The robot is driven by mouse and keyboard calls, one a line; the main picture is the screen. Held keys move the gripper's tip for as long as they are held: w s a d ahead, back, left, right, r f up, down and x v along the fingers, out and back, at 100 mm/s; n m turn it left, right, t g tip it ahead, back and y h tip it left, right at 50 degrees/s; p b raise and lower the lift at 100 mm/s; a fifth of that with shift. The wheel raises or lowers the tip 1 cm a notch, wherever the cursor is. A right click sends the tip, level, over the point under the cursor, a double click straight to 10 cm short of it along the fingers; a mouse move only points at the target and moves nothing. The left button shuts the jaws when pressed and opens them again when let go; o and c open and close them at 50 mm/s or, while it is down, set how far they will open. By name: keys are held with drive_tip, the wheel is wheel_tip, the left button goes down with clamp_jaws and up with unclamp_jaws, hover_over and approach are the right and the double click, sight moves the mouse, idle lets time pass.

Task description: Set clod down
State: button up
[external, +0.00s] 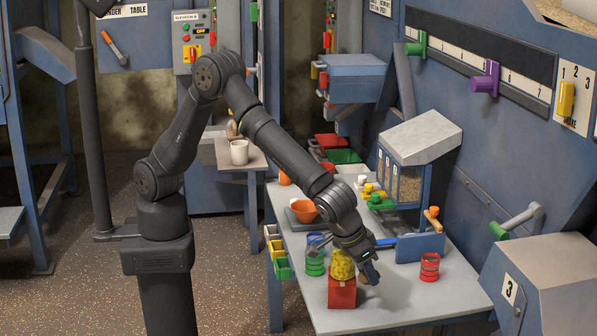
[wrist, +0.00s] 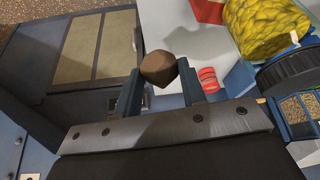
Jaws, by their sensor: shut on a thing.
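The clod (wrist: 158,66) is a brown, angular lump. In the wrist view it sits between the fingertips of my gripper (wrist: 164,86), which is shut on it. In the external view my gripper (external: 369,272) is low over the front part of the grey table (external: 420,308), just right of the red box with the yellow lump. There the clod is mostly hidden by the gripper. I cannot tell whether the clod touches the table top.
A yellow bumpy lump (external: 342,264) sits on a red box (external: 342,293), close left of my gripper. A red ringed jar (external: 430,267) stands to the right. A green ringed jar (external: 314,262) stands to the left. The table's front right is bare.

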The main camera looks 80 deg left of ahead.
wheel_tip(320, 180, up, 5)
drive_tip(key=shift+f, duration=0.1)
drive_tip(key=w+a+n+g+y, duration=0.1)
drive_tip(key=w+a+n, duration=0.2)
drive_tip(key=a, duration=0.5)
drive_tip(key=w+a+n+y, duration=0.15)
drive_tip(key=w+a, duration=0.25)
drive_tip(key=a, duration=0.4)
drive_tip(key=n+g, duration=0.6)
drive_tip(key=n, duration=1.2)
hover_over(289, 196)
drive_tip(key=d, duration=0.1)
drive_tip(key=shift+y, duration=0.25)
drive_tip(key=f, duration=1.2)
drive_tip(key=shift+w+d+f, duration=0.15)
drive_tip(key=shift+w+d, duration=0.05)
drive_tip(key=shift+w, duration=0.15)
drive_tip(key=shift+f, duration=2)
drive_tip(key=shift+f, duration=0.1)
